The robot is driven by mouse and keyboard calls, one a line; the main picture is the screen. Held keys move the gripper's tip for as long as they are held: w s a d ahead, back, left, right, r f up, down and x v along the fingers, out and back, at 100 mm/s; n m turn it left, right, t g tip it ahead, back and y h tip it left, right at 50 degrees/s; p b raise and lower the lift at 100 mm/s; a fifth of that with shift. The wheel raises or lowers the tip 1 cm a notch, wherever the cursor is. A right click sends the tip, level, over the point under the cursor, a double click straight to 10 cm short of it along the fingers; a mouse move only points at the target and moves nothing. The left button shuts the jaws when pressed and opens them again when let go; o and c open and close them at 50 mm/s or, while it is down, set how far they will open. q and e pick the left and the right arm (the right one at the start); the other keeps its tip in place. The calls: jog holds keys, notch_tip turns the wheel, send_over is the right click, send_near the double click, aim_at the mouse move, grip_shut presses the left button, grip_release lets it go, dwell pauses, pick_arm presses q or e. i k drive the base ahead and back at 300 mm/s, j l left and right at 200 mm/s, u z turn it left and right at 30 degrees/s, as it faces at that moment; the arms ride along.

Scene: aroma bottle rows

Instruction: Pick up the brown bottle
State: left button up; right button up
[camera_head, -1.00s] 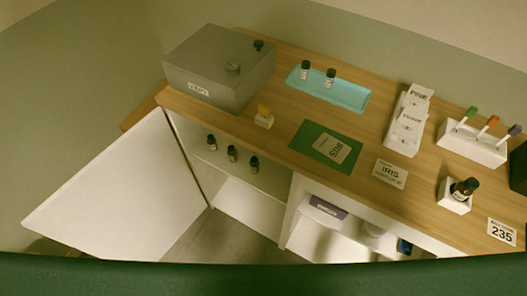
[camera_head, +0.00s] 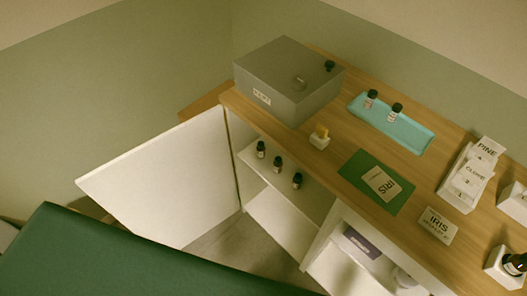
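Several small dark bottles with black caps are in view, and their exact colours are hard to tell. A larger brown bottle (camera_head: 514,263) with a black cap sits tilted in a white block (camera_head: 497,277) at the lower right edge. Two small bottles stand on the blue tray (camera_head: 422,141): a left one (camera_head: 370,101) and a right one (camera_head: 394,115). A row of three small dark bottles stands on the shelf inside the open cabinet: the left one (camera_head: 261,151), the middle one (camera_head: 278,166) and the right one (camera_head: 297,182). Neither of my grippers is in view.
A grey box (camera_head: 290,85) stands at the counter's back left. A white cabinet door (camera_head: 165,180) hangs open to the left. A green mat (camera_head: 358,168) with an IRIS card (camera_head: 383,184), a second IRIS card (camera_head: 437,225) and a white card holder (camera_head: 452,190) are on the wooden counter.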

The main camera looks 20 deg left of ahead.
aim_at(261, 149)
jog(key=k+j, duration=0.1)
jog(key=j, duration=0.55)
jog(key=k+j+u, duration=0.1)
jog(key=j, duration=0.5)
jog(key=k+j, duration=0.1)
jog(key=j, duration=0.55)
